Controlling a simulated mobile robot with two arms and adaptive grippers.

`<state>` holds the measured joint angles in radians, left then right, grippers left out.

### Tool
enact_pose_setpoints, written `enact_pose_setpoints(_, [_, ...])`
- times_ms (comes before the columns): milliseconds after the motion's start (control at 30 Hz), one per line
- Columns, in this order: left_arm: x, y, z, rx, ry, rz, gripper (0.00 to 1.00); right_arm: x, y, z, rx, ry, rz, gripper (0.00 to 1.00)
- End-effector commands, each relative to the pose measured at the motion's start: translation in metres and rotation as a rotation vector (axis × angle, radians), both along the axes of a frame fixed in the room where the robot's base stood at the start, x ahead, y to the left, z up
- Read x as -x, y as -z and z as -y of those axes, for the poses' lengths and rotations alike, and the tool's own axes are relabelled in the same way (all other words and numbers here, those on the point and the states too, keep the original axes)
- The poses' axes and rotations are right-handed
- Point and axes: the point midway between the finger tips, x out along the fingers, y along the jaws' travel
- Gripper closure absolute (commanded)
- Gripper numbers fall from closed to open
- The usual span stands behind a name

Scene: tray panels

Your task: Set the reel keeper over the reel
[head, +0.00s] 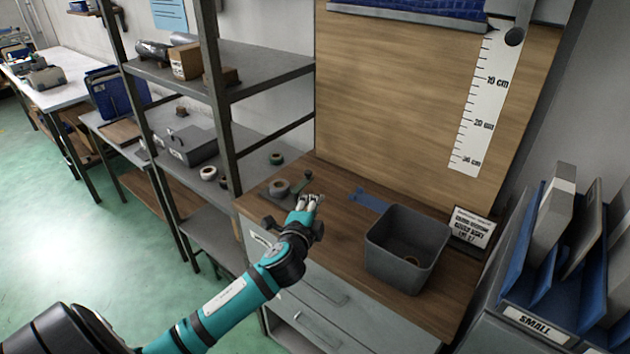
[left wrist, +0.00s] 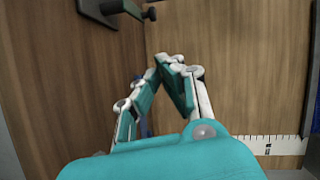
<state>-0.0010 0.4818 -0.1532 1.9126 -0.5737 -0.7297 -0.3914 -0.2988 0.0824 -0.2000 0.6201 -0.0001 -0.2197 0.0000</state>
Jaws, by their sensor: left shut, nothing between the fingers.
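My left gripper (head: 312,198) is just in front and to the right of the bar, shut and empty. In the left wrist view its fingertips (left wrist: 168,62) meet, with a dark bracket-like piece (left wrist: 105,10) at the top left, apart from them. The reel itself cannot be made out there. My right gripper is out of view.
A grey bin (head: 385,265) with a roll inside stands on the worktop (head: 440,280). A blue flat piece (head: 368,201) lies behind it, and a small sign (head: 472,229) stands to its right. A metal shelf (head: 260,80) rises at left. A wooden panel (head: 400,90) closes the back.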

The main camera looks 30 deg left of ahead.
Motion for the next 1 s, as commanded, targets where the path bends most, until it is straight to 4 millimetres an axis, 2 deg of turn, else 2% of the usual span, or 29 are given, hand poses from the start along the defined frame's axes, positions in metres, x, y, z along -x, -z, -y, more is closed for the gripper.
enact_pose_setpoints(433, [-0.084,0.011,-0.029,0.004,-0.002,0.0,1.0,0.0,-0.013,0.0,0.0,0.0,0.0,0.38])
enact_pose_setpoints(600, [-0.094,0.018,-0.053,0.003,-0.004,-0.003,1.0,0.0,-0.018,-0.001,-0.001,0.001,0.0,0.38])
enact_pose_setpoints(700, [-0.097,0.02,-0.06,0.003,-0.003,-0.001,1.0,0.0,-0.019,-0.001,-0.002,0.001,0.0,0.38])
enact_pose_setpoints(1000, [-0.099,0.021,-0.064,0.004,-0.001,-0.001,1.0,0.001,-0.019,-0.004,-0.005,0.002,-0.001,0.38])
